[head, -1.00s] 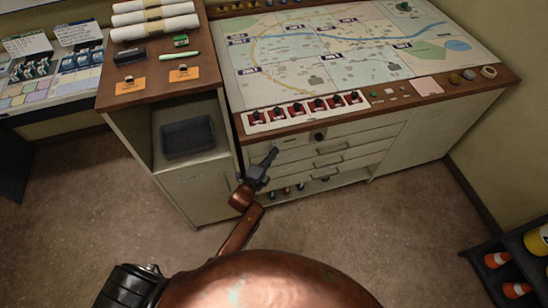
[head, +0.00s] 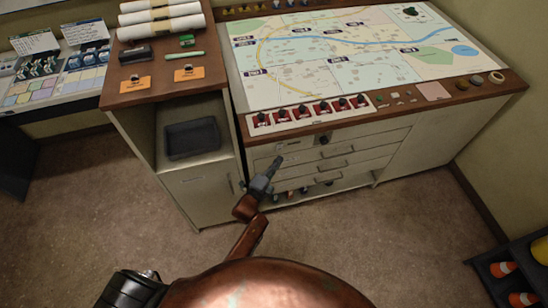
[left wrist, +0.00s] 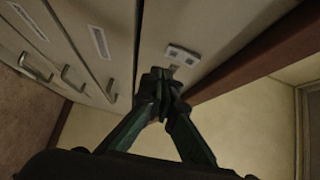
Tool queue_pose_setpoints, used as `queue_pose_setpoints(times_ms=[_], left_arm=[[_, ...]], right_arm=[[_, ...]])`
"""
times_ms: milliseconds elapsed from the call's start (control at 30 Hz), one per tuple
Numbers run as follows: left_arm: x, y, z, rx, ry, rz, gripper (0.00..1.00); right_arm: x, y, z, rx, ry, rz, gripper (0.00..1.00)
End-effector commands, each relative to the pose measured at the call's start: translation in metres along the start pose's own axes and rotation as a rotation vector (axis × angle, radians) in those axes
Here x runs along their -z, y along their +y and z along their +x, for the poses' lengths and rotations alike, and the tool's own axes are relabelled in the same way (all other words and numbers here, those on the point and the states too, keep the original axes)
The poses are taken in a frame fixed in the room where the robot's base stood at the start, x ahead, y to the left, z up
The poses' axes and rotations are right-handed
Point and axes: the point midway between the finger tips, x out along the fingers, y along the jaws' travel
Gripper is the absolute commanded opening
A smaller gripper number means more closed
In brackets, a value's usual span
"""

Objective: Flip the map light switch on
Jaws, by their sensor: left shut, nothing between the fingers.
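The map light switch appears as a small light plate (head: 281,147) on the front face of the map console, under the row of red switches, and it is tiny in the head view. In the left wrist view a pale plate (left wrist: 183,55) shows just beyond the fingertips. The fingers partly cover the area below it, so I cannot tell the switch's position. My left gripper (head: 277,162) is shut and empty, pointing up at the console front just below the plate. Its dark fingers (left wrist: 161,78) meet in the left wrist view. My right gripper is out of view.
Drawers with handles (head: 330,163) lie below. The map (head: 340,60) and a row of red switches (head: 305,113) are on top. A cabinet with a dark tray (head: 192,138) stands left. The floor in front is clear.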

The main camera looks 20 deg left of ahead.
Motion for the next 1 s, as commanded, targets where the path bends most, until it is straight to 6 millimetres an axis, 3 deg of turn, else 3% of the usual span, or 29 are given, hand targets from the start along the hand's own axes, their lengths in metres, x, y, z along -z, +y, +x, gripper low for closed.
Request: queue_pose_setpoints(times_ms=[33, 300, 433, 633, 1000], left_arm=[[0.011, 0.003, -0.004, -0.003, 0.003, -0.005, 0.00], [0.002, 0.011, -0.070, -0.003, -0.007, -0.001, 0.00], [0.001, 0.014, -0.090, -0.003, -0.009, -0.002, 0.00], [0.002, 0.015, -0.104, 0.000, -0.006, -0.001, 0.00], [0.003, 0.016, -0.104, -0.001, -0.004, -0.001, 0.00]], right_arm=[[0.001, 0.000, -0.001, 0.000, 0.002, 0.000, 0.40], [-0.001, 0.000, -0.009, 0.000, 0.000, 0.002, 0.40], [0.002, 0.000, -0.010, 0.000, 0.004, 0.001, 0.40], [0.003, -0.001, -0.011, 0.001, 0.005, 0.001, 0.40], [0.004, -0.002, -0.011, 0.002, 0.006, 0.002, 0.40]])
